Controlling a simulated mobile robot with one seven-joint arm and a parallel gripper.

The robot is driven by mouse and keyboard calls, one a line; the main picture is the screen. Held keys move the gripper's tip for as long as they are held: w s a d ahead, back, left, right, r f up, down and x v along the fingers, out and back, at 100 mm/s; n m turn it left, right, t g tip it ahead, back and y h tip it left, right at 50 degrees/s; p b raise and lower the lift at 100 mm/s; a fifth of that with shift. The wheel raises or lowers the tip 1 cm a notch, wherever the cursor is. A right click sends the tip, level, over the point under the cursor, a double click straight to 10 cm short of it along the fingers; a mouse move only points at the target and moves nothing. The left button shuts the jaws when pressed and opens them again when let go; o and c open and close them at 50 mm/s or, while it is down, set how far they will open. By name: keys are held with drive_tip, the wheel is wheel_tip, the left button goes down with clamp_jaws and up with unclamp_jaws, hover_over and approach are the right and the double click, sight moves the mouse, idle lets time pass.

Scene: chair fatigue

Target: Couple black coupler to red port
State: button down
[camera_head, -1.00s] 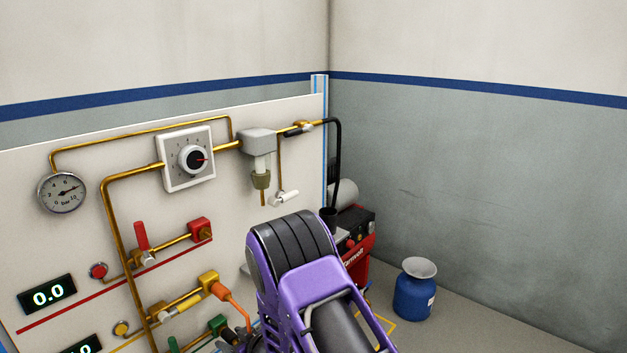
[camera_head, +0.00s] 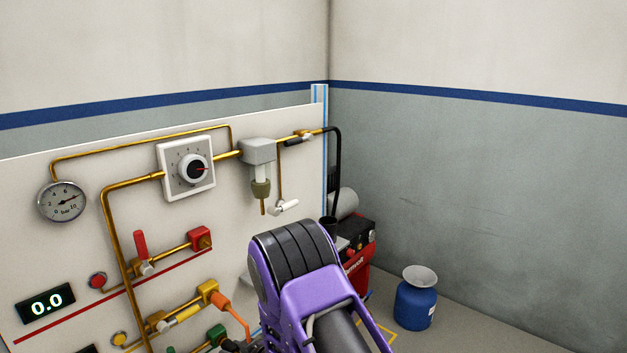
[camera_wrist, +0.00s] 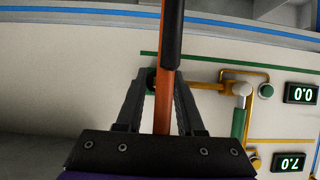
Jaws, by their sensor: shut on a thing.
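The red port (camera_head: 200,238) sits on the wall panel at the right end of the red line, with a red lever (camera_head: 141,245) to its left. My gripper (camera_wrist: 163,75) shows in the wrist view, its fingers closed around an orange hose (camera_wrist: 163,105) with a black coupler (camera_wrist: 172,35) at its upper end. The exact part gripped is hard to make out. The fingertips are in front of the green row, apart from the red port. In the head view the gripper is mostly hidden behind my purple arm at the bottom edge.
A yellow port (camera_head: 208,290) has an orange piece and hose running down right. A green port (camera_head: 217,335) is below it. A dial box (camera_head: 187,169), a gauge (camera_head: 62,201) and brass pipes stand out from the panel. A red compressor (camera_head: 358,262) and a blue canister (camera_head: 416,305) stand right.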

drive_tip(key=shift+s+d, duration=0.85)
drive_tip(key=shift+d, duration=0.15)
drive_tip(key=shift+s+d, duration=1.3)
drive_tip(key=shift+d, duration=0.2)
wheel_tip(320, 180, up, 30)
drive_tip(key=s+d+p, duration=0.1)
drive_tip(key=p, duration=0.9)
drive_tip(key=shift+d, duration=0.15)
drive_tip(key=shift+w+a, duration=0.95)
drive_tip(key=shift+a, duration=0.15)
drive_tip(key=shift+w+a, duration=0.9)
drive_tip(key=shift+a, duration=0.2)
